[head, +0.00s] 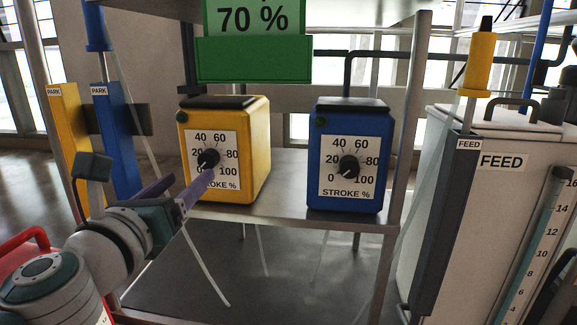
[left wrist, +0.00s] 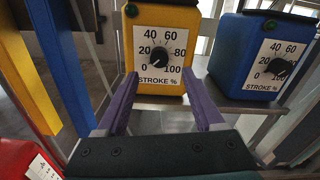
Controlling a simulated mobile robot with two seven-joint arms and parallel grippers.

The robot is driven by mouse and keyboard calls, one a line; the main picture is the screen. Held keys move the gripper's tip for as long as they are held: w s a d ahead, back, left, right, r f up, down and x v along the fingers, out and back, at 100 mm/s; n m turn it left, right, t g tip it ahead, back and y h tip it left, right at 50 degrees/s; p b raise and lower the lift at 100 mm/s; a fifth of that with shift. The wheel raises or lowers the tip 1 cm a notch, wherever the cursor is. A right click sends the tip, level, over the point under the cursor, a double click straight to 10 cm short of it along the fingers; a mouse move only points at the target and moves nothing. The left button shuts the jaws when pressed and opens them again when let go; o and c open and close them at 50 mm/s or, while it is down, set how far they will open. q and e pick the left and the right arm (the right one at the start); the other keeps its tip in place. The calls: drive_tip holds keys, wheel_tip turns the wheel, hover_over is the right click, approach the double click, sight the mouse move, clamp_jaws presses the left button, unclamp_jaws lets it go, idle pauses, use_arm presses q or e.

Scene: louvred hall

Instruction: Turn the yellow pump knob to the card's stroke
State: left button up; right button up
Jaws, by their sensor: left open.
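The yellow pump (head: 257,140) stands on a metal shelf, with a black knob (head: 208,159) on its white stroke dial, marked 0 to 100. The knob also shows in the left wrist view (left wrist: 158,58); its exact setting is too small to read. A green card (head: 254,18) above reads 70 %, in a green holder (head: 254,60). My left gripper (head: 182,192) is open and empty, in front of the yellow pump and a little below its knob. In the left wrist view its two purple fingers (left wrist: 161,80) point at the dial, apart from the knob. My right gripper is not in view.
A blue pump (head: 379,140) with a similar knob (head: 349,165) stands to the right on the shelf (head: 290,213). PARK-labelled yellow (head: 69,140) and blue (head: 117,145) holders stand left. A white FEED tank (head: 510,200) stands right. A gap separates the two pumps.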

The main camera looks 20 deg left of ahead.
sight(205, 161)
use_arm(q)
drive_tip(key=b+x, duration=0.1)
drive_tip(key=x, duration=0.5)
drive_tip(key=shift+w+a, duration=0.1)
drive_tip(key=shift+w, duration=0.1)
clamp_jaws()
idle(0.3)
